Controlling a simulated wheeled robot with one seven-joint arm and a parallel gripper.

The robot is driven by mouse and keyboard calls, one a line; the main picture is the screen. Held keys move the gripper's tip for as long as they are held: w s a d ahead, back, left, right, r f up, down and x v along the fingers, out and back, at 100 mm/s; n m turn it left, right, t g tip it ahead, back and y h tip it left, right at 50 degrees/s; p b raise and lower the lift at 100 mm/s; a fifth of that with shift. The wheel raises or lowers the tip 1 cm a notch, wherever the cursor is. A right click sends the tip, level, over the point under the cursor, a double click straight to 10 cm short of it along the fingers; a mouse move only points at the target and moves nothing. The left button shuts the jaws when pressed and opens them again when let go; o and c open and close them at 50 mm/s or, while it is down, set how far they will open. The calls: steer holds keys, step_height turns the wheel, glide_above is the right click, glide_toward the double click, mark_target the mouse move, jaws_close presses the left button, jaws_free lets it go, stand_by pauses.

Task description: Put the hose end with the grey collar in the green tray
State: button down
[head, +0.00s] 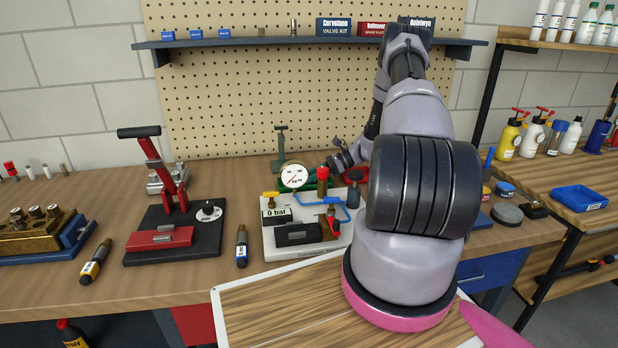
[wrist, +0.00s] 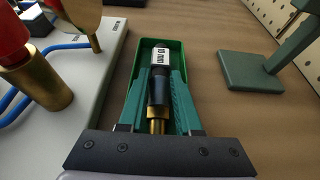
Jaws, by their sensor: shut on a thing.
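My gripper (wrist: 161,88) is shut on a hose end (wrist: 158,92) with a dark body, a brass tip towards the palm and a white "10 mm" label. Its collar looks dark; I cannot make out a clear grey. The green tray (wrist: 181,50) lies around and beneath the hose end in the wrist view. The far end of the hose end is within the tray's outline; whether it touches the floor I cannot tell. In the head view the green tray (head: 311,184) is partly hidden behind the gauge, and my arm reaches down beside it.
A white-based rig with a pressure gauge (head: 295,175) stands close to the tray's side. A green stand (wrist: 252,72) is on the other side. Other hose ends, one with a yellow band (head: 95,262) and one with a blue band (head: 241,246), lie on the bench.

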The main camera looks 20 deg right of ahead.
steer(key=shift+f, duration=0.1)
steer(key=c, duration=0.9)
jaws_free()
